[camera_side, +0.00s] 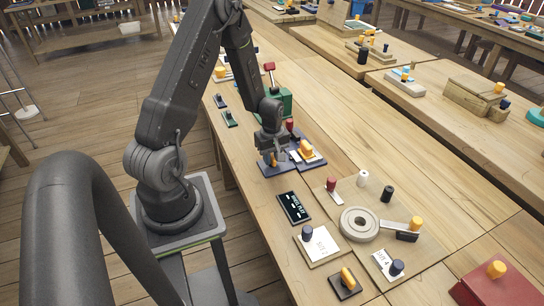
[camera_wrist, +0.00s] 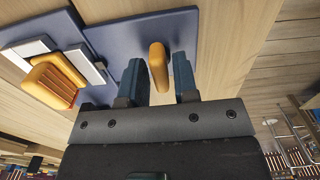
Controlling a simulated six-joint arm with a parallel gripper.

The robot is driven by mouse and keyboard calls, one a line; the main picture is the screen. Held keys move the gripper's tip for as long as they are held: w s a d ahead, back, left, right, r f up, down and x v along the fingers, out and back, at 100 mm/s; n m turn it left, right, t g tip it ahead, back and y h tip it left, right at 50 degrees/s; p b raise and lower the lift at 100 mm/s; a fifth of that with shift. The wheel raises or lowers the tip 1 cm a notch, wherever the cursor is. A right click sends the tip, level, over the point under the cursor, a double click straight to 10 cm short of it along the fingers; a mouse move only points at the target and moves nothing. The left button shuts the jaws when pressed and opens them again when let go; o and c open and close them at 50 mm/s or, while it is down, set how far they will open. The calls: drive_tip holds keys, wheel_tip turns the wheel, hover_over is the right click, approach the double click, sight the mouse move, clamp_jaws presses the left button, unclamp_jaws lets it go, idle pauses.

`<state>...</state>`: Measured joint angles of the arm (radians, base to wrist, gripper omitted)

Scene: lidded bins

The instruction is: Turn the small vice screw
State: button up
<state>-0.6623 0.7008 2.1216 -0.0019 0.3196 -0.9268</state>
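My gripper (camera_wrist: 159,78) points down with its two dark fingers apart in the wrist view. An upright, flattened yellow-orange knob (camera_wrist: 159,66) shows between the fingertips, with narrow space at its sides; I cannot tell if either finger touches it. The knob belongs to a blue plate (camera_wrist: 205,20) on the bench. In the side view my gripper (camera_side: 274,156) is low over a blue plate (camera_side: 266,168) and hides most of the knob. Which fixture is the small vice is not clear from these frames.
Beside it is a second blue plate (camera_side: 318,162) with a ridged yellow block (camera_side: 306,148) on white strips. A green block (camera_side: 285,98) with a red-topped handle (camera_side: 269,67) stands behind. A black label plate (camera_side: 294,207), a grey ring (camera_side: 359,223) and several knobbed boards lie nearer.

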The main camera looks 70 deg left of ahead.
sight(272, 156)
drive_tip(key=shift+o, duration=1)
wheel_tip(272, 156, up, 14)
drive_tip(key=s+d+r+m+t, duration=0.2)
drive_tip(key=s+d+r+m, duration=0.3)
drive_tip(key=d+r+m, duration=0.3)
drive_tip(key=s+d+r+m+t, duration=0.3)
drive_tip(key=d+r+m, duration=0.6)
drive_tip(key=d, duration=0.6)
drive_tip(key=s+m, duration=0.1)
drive_tip(key=s, duration=0.1)
drive_tip(key=shift+s+r+t, duration=0.15)
drive_tip(key=shift+s+t, duration=0.15)
